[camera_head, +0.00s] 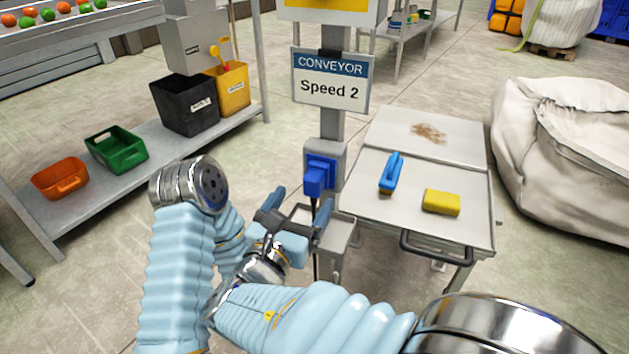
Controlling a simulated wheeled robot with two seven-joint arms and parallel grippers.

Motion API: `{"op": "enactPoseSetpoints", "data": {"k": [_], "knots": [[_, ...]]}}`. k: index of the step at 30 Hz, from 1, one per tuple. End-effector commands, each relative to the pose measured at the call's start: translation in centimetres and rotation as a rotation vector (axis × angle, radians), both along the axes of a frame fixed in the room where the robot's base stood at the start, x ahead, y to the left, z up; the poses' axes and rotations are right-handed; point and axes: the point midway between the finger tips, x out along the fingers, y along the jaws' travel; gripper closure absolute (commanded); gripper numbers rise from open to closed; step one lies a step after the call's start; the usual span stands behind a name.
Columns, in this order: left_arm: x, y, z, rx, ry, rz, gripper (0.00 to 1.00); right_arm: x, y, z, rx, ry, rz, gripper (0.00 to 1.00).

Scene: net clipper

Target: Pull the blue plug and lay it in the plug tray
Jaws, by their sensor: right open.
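The blue plug (314,182) sits in a blue socket housing (322,161) on the grey post, below the "Speed 2" sign. A dark cable hangs down beneath it. My right gripper (299,207) is open, just below and to the left of the plug, and looks empty. Its two blue-grey fingers are spread apart and I see no contact with the plug. A grey box-like holder (347,236) is low beside the post, partly behind the gripper; I cannot tell whether it is the plug tray. My left gripper is not in view.
A shelf at left holds orange (60,178), green (117,150), black and yellow bins. A white bulk bag (560,150) stands at right.

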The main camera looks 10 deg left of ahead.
Motion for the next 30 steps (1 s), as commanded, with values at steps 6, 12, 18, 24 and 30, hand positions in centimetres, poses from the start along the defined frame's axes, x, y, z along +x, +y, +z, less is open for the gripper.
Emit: {"op": "enactPoseSetpoints", "data": {"k": [6,12,18,24,30], "knots": [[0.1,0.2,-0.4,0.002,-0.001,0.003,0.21,3.3,-0.4,0.0,0.001,0.001,-0.002,0.15],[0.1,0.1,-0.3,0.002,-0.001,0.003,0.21,5.5,-0.7,0.0,0.001,0.001,-0.001,0.15],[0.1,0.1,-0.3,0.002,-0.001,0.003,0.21,6.4,-0.8,0.0,0.0,0.001,-0.001,0.15],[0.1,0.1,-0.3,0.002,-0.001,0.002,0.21,6.6,-0.8,0.0,0.0,0.001,0.0,0.15],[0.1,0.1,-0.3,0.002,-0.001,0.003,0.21,6.5,-0.8,0.0,0.0,0.001,0.0,0.15]]}}
